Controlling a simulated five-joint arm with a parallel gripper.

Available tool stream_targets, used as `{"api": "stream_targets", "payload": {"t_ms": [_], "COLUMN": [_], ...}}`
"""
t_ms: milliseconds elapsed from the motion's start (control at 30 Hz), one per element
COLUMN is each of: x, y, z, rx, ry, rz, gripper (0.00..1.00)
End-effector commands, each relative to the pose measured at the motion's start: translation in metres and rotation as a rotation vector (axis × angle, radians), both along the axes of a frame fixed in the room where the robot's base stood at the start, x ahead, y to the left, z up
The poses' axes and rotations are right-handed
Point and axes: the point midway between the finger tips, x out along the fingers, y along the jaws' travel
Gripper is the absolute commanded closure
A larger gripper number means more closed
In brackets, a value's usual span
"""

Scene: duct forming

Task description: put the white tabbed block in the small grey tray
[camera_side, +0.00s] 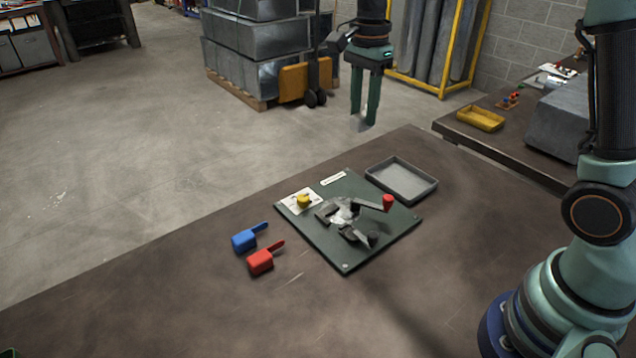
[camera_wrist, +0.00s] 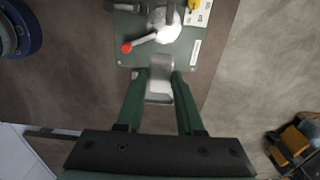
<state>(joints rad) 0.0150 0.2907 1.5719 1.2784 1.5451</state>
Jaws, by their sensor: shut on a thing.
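My gripper (camera_side: 364,115) is raised in the air, pointing down, beyond the far edge of the table in the side view. It is shut on a small pale grey-white piece, which I take as the white tabbed block (camera_side: 361,125). In the wrist view the block (camera_wrist: 161,63) shows between the fingertips of my gripper (camera_wrist: 161,75). Its tab cannot be made out clearly. The small grey tray (camera_side: 402,180) lies on the table beside the green board and looks empty. In the wrist view the tray (camera_wrist: 158,99) is partly hidden behind the block and fingers.
The green board (camera_side: 340,257) carries a metal fixture with a red-knobbed lever (camera_side: 388,203) and a yellow knob (camera_side: 303,201). A blue scoop-like piece (camera_side: 244,240) and a red one (camera_side: 261,262) lie left of it. The table front is clear.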

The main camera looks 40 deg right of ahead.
Motion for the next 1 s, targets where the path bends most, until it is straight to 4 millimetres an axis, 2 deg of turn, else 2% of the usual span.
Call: {"api": "stream_targets", "payload": {"t_ms": [33,200,300,400,567,1000], "x": [0.0,-0.006,-0.011,-0.016,-0.019,-0.019], "y": [-0.025,-0.09,-0.118,-0.135,-0.144,-0.143], "z": [-0.001,-0.003,-0.004,-0.004,-0.019,-0.123], "rx": [0.0,0.0,0.0,0.0,0.001,0.002], "ry": [0.0,0.001,0.0,0.0,0.004,0.006], "rz": [-0.014,-0.017,-0.016,-0.014,-0.011,-0.01], "gripper": [1.0,1.0,1.0,1.0,1.0,1.0]}}
